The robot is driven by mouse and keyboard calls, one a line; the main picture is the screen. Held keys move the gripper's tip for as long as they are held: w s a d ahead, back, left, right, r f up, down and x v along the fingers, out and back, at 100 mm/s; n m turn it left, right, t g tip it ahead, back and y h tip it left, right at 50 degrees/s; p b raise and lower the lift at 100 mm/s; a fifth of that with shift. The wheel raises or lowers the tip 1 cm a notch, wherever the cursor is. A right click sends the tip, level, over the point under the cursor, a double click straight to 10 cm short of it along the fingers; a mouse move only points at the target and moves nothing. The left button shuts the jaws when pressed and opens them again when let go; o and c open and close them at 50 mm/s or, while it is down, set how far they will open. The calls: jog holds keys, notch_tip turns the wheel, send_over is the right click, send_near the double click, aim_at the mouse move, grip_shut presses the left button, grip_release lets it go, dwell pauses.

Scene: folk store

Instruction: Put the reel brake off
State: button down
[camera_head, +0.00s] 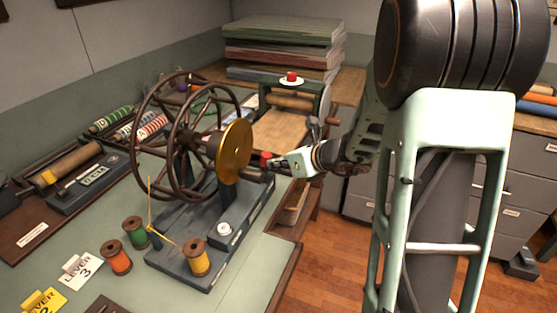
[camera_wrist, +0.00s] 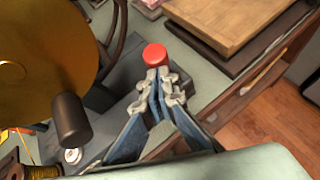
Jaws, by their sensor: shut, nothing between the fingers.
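The reel device has dark spoked wheels (camera_head: 172,125) and a brass disc (camera_head: 235,150) on a dark base (camera_head: 190,262). The disc fills the left of the wrist view (camera_wrist: 40,50), with a dark crank handle (camera_wrist: 71,118) in front of it. A red knob (camera_wrist: 155,55), perhaps the reel brake's handle, stands just beyond my fingertips; it shows small in the head view (camera_head: 265,157). My gripper (camera_wrist: 160,82) is shut and empty, its tips at or very near the knob; I cannot tell whether they touch. In the head view my gripper (camera_head: 277,163) is right of the disc.
Orange (camera_head: 116,257), green (camera_head: 134,232) and yellow (camera_head: 196,258) thread spools stand near the base's front. A "LEVER 3" card (camera_head: 80,272) lies at the left. A press with a red knob (camera_head: 291,77) stands behind.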

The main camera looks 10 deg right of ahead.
aim_at(262, 157)
jog(key=r+p, duration=0.1)
jog(key=p, duration=0.1)
jog(key=w+a+p, duration=0.1)
jog(key=p, duration=0.2)
jog(key=shift+a+r+g, duration=0.15)
jog(key=shift+r+g, duration=0.15)
jog(key=shift+r, duration=0.1)
jog(key=h+p, duration=0.1)
jog(key=p, duration=0.1)
jog(key=g+h+p, duration=0.1)
jog(key=shift+w+a+r+n+g+p, duration=0.2)
jog(key=shift+a+n+g+p, duration=0.1)
jog(key=shift+a+n+p, duration=0.1)
jog(key=p, duration=0.1)
jog(key=h+p, duration=0.1)
jog(key=p, duration=0.1)
jog(key=shift+w+a+g, duration=0.25)
jog(key=shift+a+g, duration=0.1)
jog(key=shift+g, duration=0.05)
jog(key=shift+w+a+f+p, duration=0.2)
jog(key=shift+w+a+p, duration=0.45)
jog(key=shift+p, duration=0.4)
jog(key=shift+a, duration=0.25)
jog(key=shift+s+d+r, duration=0.1)
jog(key=shift+d+r, duration=0.05)
